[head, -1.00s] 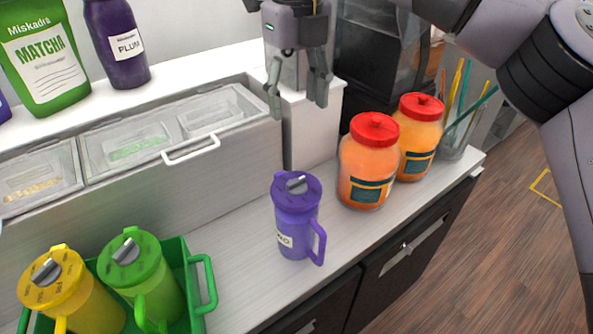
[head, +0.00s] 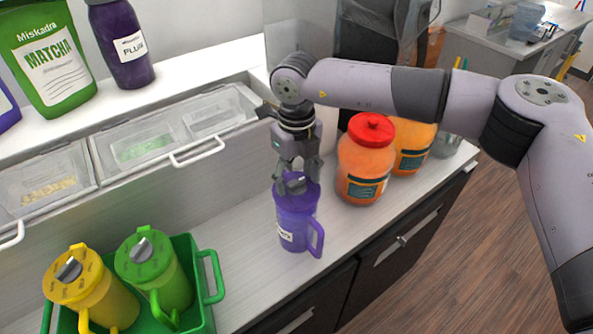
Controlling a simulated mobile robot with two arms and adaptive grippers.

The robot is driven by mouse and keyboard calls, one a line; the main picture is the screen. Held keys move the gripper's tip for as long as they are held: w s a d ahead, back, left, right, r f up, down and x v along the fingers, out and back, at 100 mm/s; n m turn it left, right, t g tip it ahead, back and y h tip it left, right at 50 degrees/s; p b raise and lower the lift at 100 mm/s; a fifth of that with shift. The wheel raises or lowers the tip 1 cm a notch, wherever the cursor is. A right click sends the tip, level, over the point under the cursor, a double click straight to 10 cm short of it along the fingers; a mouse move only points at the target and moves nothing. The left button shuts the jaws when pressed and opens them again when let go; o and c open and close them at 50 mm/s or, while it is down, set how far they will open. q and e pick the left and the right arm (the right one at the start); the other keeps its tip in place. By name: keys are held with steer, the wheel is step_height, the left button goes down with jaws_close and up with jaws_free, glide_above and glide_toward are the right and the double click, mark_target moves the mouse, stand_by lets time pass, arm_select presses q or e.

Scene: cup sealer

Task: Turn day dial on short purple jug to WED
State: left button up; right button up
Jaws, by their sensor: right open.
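The short purple jug (head: 296,222) stands upright on the counter, with its handle toward the front right. A white label shows on its side, but I cannot read it. A grey dial knob sits on top of its purple lid. My right gripper (head: 298,178) points down over the lid, open, with its fingers on either side of the knob. I cannot tell whether the fingers touch the knob. The day markings on the lid are too small or hidden to read. My left gripper does not show.
A green crate (head: 212,278) at the lower left holds a yellow jug (head: 92,290) and a green jug (head: 155,272). Lidded bins (head: 145,145) line the back. The counter between crate and purple jug is clear.

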steer(key=shift+f, duration=0.15)
steer(key=shift+c, duration=0.3)
steer(key=c, duration=1.1)
